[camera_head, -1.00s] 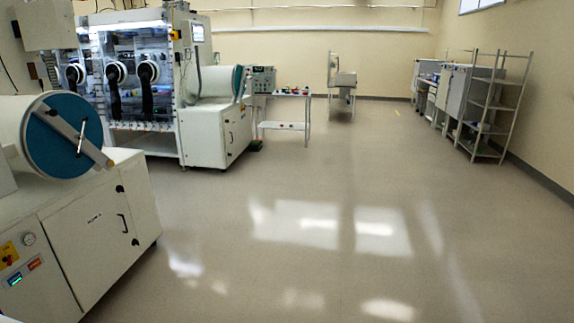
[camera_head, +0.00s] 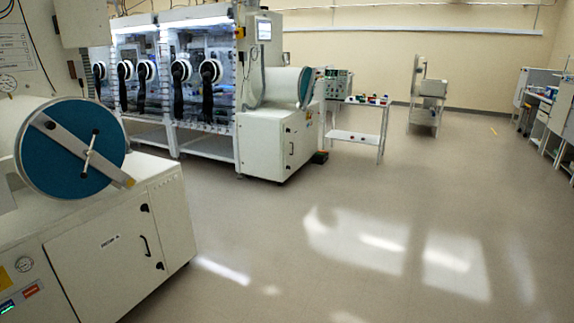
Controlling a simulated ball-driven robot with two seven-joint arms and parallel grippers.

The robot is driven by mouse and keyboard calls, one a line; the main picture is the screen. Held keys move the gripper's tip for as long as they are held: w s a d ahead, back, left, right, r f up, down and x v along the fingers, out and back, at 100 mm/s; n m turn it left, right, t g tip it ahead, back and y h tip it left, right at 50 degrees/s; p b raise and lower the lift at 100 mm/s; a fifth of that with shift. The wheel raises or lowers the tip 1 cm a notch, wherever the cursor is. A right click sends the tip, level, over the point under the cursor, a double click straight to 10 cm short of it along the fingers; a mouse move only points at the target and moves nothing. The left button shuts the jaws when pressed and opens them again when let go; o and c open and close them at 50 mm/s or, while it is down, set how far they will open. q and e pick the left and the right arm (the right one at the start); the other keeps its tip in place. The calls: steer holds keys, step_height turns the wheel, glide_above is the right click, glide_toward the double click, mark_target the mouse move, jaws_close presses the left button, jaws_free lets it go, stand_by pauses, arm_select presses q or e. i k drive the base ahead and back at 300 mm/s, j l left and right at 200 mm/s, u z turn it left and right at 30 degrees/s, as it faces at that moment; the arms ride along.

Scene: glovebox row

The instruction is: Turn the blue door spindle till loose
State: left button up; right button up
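A round blue door (camera_head: 62,160) closes the end of a white cylindrical chamber at the left. A pale flat bar (camera_head: 60,138) lies slantwise across the door. A thin metal spindle handle (camera_head: 90,152) crosses the bar near the door's middle and stands close to upright. A second, smaller blue-green door (camera_head: 306,87) shows edge-on on a farther chamber by the back glovebox. Neither of my grippers is in view.
A white cabinet (camera_head: 118,248) carries the near chamber. A glovebox row (camera_head: 170,75) with black gloves stands behind it, beside a second white cabinet (camera_head: 283,140). A small trolley (camera_head: 355,136) stands farther back. The floor (camera_head: 300,255) in front and to the right is clear.

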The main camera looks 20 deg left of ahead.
mark_target(90, 153)
steer(key=i+j+u, duration=0.1)
steer(key=i+u, duration=0.55)
steer(key=u, duration=0.15)
steer(key=i+u, duration=0.4)
steer(key=k+l, duration=0.05)
steer(key=k, duration=0.05)
